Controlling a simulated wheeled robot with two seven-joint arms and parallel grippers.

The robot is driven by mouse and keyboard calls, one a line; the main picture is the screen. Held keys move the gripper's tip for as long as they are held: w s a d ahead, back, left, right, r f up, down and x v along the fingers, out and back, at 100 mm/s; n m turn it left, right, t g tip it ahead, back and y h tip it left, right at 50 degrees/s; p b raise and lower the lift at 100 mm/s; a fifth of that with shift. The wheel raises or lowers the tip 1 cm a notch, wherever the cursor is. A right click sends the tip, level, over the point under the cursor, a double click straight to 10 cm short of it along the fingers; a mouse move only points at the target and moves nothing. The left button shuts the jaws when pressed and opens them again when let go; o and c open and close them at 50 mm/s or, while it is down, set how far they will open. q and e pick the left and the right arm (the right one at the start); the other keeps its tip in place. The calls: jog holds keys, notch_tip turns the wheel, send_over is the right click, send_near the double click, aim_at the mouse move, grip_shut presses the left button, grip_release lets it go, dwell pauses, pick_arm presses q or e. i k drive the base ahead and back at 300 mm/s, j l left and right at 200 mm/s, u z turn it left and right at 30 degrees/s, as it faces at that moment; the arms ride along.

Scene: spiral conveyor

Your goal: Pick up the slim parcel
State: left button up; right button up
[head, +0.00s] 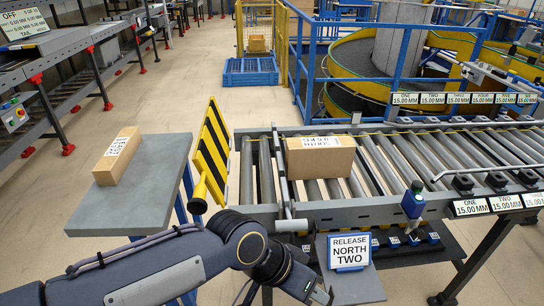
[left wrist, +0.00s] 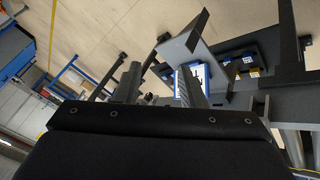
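A slim brown parcel (head: 116,155) with a white label on top lies on the grey side table at the left in the head view. A wider brown box (head: 320,157) with a label sits on the roller conveyor. My left gripper (head: 318,292) is low at the bottom of the head view, in front of the conveyor and close to the release sign, well away from the slim parcel. In the left wrist view its two fingers (left wrist: 160,82) stand apart with nothing held between them. My right gripper is not in view.
The grey side table (head: 145,208) stands left of the conveyor (head: 445,150). A yellow-black striped paddle (head: 211,145) rises between them. A "RELEASE NORTH TWO" sign (head: 349,251) stands on a small shelf by a blue-handled lever (head: 412,203). Open floor lies behind the side table.

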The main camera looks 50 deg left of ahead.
aim_at(321, 158)
jog(key=j+u, duration=0.1)
jog(key=u, duration=1.2)
jog(key=i+j+u, duration=0.7)
jog(key=i, duration=0.2)
jog(key=l, duration=0.1)
